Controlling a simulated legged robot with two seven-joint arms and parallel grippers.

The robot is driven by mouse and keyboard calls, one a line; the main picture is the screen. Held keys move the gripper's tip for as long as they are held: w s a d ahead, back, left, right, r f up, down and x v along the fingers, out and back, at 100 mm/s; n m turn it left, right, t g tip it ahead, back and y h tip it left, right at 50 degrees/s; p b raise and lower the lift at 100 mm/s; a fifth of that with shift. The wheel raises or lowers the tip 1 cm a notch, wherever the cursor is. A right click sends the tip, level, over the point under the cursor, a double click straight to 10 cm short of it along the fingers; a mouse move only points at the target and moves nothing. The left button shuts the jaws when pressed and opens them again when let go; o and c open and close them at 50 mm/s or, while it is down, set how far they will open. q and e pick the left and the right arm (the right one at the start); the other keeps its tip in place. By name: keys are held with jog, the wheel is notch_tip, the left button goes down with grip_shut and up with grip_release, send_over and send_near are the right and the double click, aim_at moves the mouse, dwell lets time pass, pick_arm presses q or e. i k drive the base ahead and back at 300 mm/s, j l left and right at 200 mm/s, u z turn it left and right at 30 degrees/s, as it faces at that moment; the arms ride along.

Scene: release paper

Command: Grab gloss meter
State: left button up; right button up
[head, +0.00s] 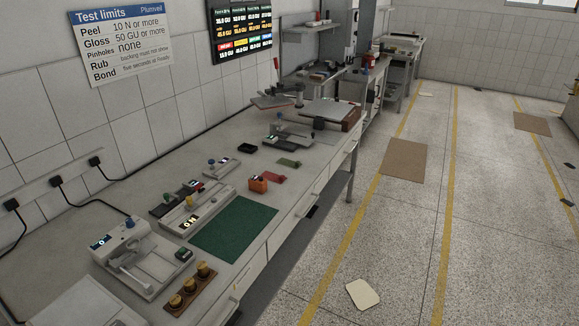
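No label marks the gloss meter, so I cannot be sure which device it is. A small dark box with a pale green face (183,254) sits near the white machine at the near left. Neither of my grippers is in the head view.
The bench (217,275) holds a green mat (234,228), a white machine (137,257), a flat tester with a display (197,208), brass weights on a wooden block (192,287) and a black tray (247,148). The speckled floor (395,240) right of the bench is mostly clear, with a pale sheet (362,294).

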aim_at(259, 187)
jog(key=i+u, duration=0.15)
jog(key=u, duration=0.25)
jog(key=i+l+u, duration=0.1)
jog(key=u, duration=0.35)
jog(key=i+l+u, duration=0.1)
jog(key=u, duration=0.3)
jog(key=i+l+u, duration=0.1)
jog(key=l+u, duration=0.2)
jog(key=u, duration=0.15)
jog(key=l+u, duration=0.2)
jog(key=u, duration=0.2)
